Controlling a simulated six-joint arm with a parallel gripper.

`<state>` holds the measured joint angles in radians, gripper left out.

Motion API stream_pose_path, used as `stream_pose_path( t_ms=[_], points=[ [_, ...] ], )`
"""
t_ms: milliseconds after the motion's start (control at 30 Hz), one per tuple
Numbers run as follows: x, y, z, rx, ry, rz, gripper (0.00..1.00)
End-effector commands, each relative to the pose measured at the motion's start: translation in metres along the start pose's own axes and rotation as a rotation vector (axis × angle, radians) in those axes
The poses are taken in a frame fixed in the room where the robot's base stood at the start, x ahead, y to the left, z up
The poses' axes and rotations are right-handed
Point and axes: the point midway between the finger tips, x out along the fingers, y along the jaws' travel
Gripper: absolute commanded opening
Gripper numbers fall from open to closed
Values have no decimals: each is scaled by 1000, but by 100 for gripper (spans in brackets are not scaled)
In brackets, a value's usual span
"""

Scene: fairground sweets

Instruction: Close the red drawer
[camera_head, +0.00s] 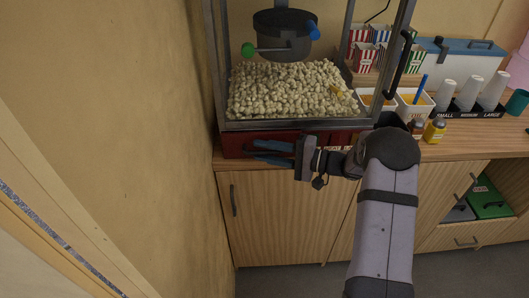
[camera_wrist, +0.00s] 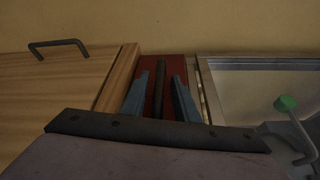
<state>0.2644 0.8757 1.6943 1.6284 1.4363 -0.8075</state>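The red drawer (camera_head: 234,142) is in the base of the popcorn machine, above the wooden cabinet, in the head view. In the wrist view its red front (camera_wrist: 176,64) shows beyond my fingers, with a dark bar handle (camera_wrist: 160,68) along it. I cannot tell how far the drawer stands out. My gripper (camera_head: 257,152) is in front of the drawer's left part, its blue fingers pointing left. In the wrist view the fingers of my gripper (camera_wrist: 161,80) are apart, one on each side of the handle in the picture. Contact with the handle cannot be made out.
The popcorn case (camera_head: 285,125) stands above the drawer. A cabinet door (camera_head: 285,215) with a dark handle is below. A wall (camera_head: 150,120) is close on the left. Sauce tubs, a yellow jar (camera_head: 434,131) and cups (camera_head: 468,92) stand on the counter at right.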

Motion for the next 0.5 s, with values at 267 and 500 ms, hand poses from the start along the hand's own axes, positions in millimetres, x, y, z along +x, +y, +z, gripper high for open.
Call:
stream_pose_path(
  t_ms=[267, 500],
  points=[
    [-1, -1, -1, -1, 3, -3, 29],
    [-23, 1, -1, -1, 4, -3, 29]
  ],
)
